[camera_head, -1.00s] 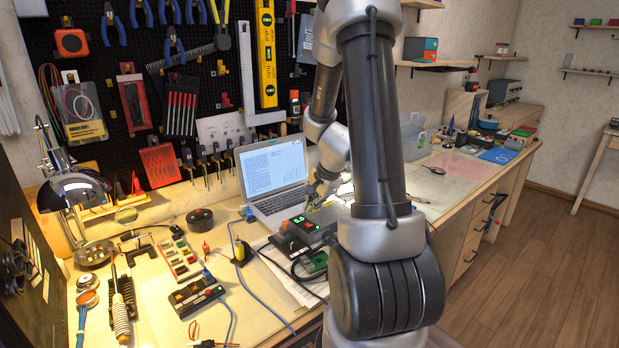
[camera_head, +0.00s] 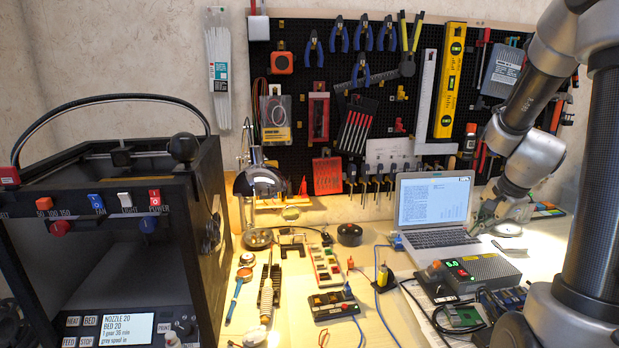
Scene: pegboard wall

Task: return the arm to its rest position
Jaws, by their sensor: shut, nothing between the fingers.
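My arm comes down along the right side of the view, its upper part and elbow partly cut off by the edge. It bends down to the left to my gripper (camera_head: 479,229), which is small and dark here. The gripper is shut and empty, in front of the right edge of the open laptop (camera_head: 433,205). Whether it touches anything cannot be told. Part of the bench on the right is hidden behind my arm.
A black printer (camera_head: 110,225) stands at the left. A power supply (camera_head: 482,272) with a lit display sits below my gripper. A soldering iron (camera_head: 267,290) and small parts lie on the bench. The pegboard (camera_head: 300,50) with hanging tools stands behind.

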